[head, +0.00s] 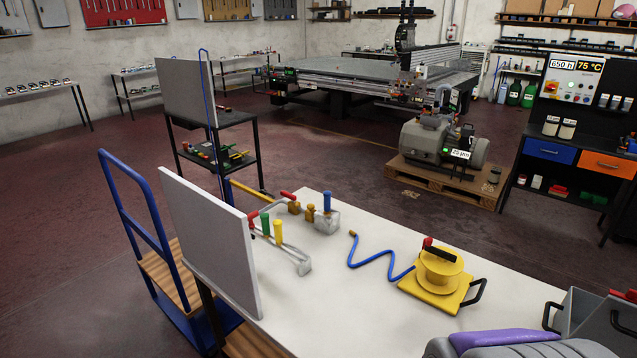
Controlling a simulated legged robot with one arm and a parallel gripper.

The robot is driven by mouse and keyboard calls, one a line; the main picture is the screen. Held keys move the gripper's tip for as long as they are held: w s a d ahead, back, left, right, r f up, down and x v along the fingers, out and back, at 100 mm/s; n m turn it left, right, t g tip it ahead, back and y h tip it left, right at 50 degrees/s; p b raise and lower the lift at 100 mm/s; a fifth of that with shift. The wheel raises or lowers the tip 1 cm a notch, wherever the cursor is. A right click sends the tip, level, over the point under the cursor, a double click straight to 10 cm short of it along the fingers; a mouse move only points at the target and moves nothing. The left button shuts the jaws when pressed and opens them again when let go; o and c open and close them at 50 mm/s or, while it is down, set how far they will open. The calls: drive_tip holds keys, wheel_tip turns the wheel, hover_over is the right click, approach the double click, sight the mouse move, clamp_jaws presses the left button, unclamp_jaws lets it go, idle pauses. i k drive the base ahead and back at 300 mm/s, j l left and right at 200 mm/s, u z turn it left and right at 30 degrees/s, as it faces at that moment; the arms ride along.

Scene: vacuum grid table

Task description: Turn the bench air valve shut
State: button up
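A brass valve (294,208) with a red lever (287,196) sits on a pipe at the far left of the white bench (345,310). The lever seems to lie roughly along the pipe, but it is small here. A second brass fitting (310,213) and a grey block with a blue handle (327,222) are to its right. No label shows which one is the bench air valve. My gripper is not in view; a grey and purple part at the bottom right may be my arm.
A yellow round device (438,270) with a red lever and blue hose (378,264) stands on the bench. A grey box (590,318) with black handles is at the right. An upright panel (210,240) borders the bench's left, beside a blue trolley (135,215). The bench's near middle is clear.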

sight(285, 194)
drive_tip(key=i+j+z, duration=0.1)
drive_tip(key=j, duration=0.3)
drive_tip(key=i+j+z, duration=0.15)
drive_tip(key=j, duration=0.3)
drive_tip(key=i+j+z, duration=0.1)
drive_tip(key=j, duration=0.35)
drive_tip(key=i+j+z, duration=0.1)
drive_tip(key=j, duration=0.35)
drive_tip(key=i+j+z, duration=0.1)
drive_tip(key=j, duration=0.35)
drive_tip(key=i, duration=0.1)
